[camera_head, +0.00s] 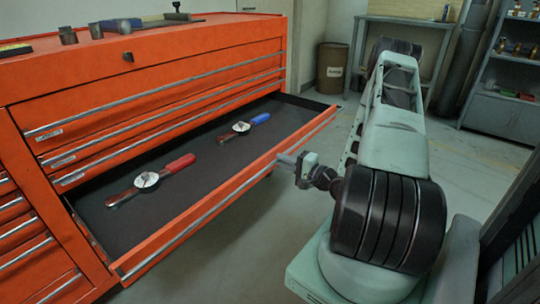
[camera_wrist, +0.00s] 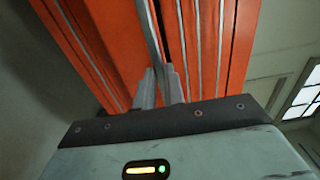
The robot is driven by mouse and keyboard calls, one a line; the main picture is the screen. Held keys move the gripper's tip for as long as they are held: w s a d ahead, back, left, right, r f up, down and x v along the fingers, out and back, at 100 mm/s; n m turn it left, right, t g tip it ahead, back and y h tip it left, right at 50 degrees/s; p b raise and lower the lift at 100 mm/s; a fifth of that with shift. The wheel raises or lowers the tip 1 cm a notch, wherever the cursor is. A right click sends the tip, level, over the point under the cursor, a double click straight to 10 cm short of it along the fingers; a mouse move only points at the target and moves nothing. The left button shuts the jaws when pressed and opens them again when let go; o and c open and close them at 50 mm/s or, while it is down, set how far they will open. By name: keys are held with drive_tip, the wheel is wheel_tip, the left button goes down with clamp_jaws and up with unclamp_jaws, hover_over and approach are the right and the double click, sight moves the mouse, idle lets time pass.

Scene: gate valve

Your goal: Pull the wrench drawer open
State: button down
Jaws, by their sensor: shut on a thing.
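The wrench drawer (camera_head: 225,196) of the orange tool chest stands pulled well out, its dark floor exposed. A torque wrench with a red grip (camera_head: 178,164) lies in its front-left part. A torque wrench with a blue grip (camera_head: 260,118) lies farther back to the right. The drawer's long silver handle (camera_head: 190,229) runs along its front. My gripper (camera_head: 285,159) is at the drawer front, towards its far right end. In the wrist view, my gripper's fingers (camera_wrist: 161,82) are closed on the handle bar (camera_wrist: 150,35). The exact contact is small in the head view.
The orange tool chest (camera_head: 150,55) has several shut drawers above and left of the open one. Small metal parts (camera_head: 95,30) stand on its top. A brown barrel (camera_head: 332,68), a workbench and a grey shelf (camera_head: 500,115) stand behind. Floor (camera_head: 235,255) in front of the drawer is clear.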

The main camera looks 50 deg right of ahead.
drive_tip(key=shift+s, duration=0.85)
drive_tip(key=c, duration=1.5)
unclamp_jaws()
drive_tip(key=s, duration=0.5)
drive_tip(key=s+p, duration=0.1)
drive_tip(key=s, duration=0.5)
drive_tip(key=s+p, duration=0.1)
drive_tip(key=s, duration=0.5)
drive_tip(key=shift+s+d, duration=0.2)
drive_tip(key=shift+d, duration=0.1)
